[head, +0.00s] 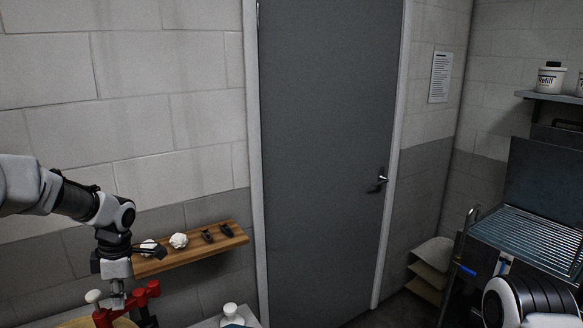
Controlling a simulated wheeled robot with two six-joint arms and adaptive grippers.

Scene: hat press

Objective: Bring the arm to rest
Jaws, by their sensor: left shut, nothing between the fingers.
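My left arm comes in from the left, bent down at the wrist. My left gripper (117,302) points down and is shut and empty. It is just beside a red and black device (141,296) at the lower left, seemingly above or in front of it; I cannot tell whether they touch. My right gripper is out of view; only a white and black part of my own body shows at the bottom right.
A wooden wall shelf (190,250) behind my left gripper holds white lumps (179,240) and two dark items (218,232). A white bottle (230,311) stands at the bottom. A closed grey door (325,150) fills the middle. A rack (525,240) stands at right.

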